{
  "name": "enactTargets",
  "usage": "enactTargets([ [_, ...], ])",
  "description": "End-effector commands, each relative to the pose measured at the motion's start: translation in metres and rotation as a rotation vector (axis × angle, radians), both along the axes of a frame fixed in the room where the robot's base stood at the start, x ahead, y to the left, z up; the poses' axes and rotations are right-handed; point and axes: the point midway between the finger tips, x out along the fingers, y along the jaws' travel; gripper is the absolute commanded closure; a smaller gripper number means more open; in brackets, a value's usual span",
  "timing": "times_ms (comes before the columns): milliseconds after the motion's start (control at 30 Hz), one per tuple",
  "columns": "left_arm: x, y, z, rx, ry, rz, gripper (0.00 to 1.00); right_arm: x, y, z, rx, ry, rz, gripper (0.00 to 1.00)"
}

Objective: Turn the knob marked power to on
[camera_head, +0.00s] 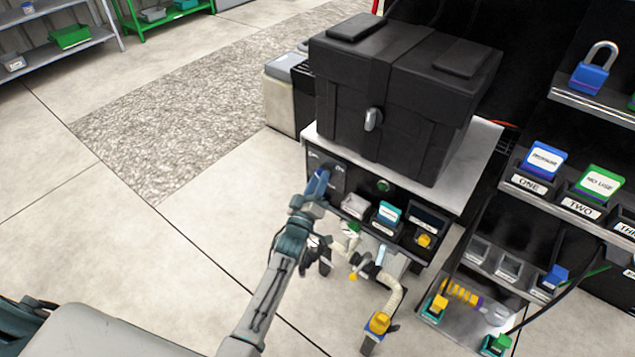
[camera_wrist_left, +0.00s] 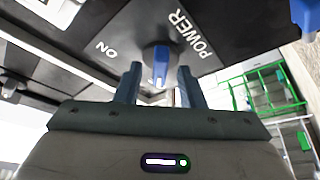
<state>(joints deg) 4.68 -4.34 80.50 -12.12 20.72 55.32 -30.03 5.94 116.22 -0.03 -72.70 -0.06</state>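In the head view the left gripper (camera_head: 319,182) is at the panel front and mostly hides the knob. My right gripper is not in view.
A black lidded case (camera_head: 345,100) sits on the cabinet top above the panel. A green round button (camera_head: 383,186) and labelled bins are right of the knob. Pipe fittings with a yellow cap (camera_head: 379,322) stand below. Floor on the left is clear.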

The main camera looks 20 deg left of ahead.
Motion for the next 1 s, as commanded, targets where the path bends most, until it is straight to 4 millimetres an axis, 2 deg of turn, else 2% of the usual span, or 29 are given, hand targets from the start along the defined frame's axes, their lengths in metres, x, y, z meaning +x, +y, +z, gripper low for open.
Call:
enactTargets([
  [200, 0.0001, -0.0001, -0.0002, 0.0, 0.0, 0.0, 0.67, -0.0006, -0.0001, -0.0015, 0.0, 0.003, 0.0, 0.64],
  [367, 0.0, 0.0, -0.0003, 0.0, 0.001, 0.001, 0.98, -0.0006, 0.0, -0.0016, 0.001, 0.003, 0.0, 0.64],
  [400, 0.0, 0.0, -0.0003, 0.0, 0.001, 0.001, 1.0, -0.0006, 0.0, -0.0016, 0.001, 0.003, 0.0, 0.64],
  [767, 0.0, 0.0005, -0.0011, 0.04, -0.012, -0.001, 1.0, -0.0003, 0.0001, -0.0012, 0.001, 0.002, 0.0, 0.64],
  [1000, 0.0005, 0.0011, -0.0016, 0.176, -0.06, -0.001, 1.0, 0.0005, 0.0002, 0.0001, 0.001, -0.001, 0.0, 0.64],
])
